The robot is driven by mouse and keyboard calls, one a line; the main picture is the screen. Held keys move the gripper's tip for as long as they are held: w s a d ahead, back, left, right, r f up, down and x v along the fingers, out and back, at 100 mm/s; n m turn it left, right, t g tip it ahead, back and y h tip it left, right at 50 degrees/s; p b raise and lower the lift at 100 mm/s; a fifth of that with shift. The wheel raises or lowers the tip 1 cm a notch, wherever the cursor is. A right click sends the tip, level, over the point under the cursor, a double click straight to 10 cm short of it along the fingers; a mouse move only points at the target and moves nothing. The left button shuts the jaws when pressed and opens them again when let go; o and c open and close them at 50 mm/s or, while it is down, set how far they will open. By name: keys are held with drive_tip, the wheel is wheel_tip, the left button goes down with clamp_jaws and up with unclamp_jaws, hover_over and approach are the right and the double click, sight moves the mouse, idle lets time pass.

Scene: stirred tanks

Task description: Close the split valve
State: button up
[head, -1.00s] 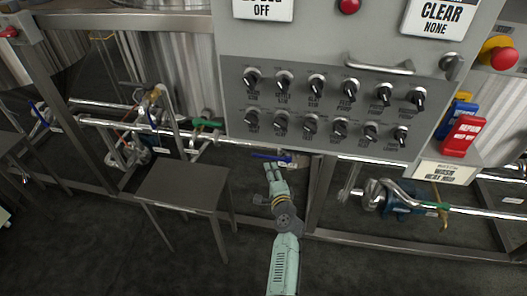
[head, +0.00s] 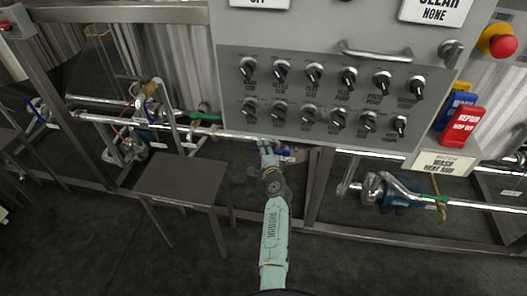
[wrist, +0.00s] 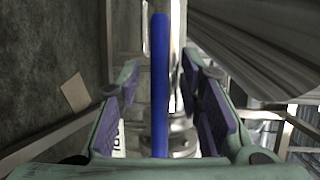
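The blue valve handle (wrist: 159,75) shows in the wrist view as a long bar running between the two fingers of my gripper (wrist: 165,100). The fingers have purple pads and stand apart, with a gap on each side of the handle. The handle lies in line with a steel pipe and fitting (wrist: 182,138) behind it. In the head view my gripper (head: 268,150) is at the pipe below the control panel. It hides most of the handle there. Whether this is the split valve's handle cannot be read; a white label (wrist: 118,140) is partly hidden.
The control panel (head: 320,100) with several black knobs hangs above my gripper. A dark stool or small table (head: 180,178) stands to the left. A steel frame post (head: 318,190) rises close on the right. A pump (head: 395,190) sits farther right.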

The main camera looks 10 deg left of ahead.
drive_tip(key=shift+c, duration=0.4)
clamp_jaws()
idle(0.4)
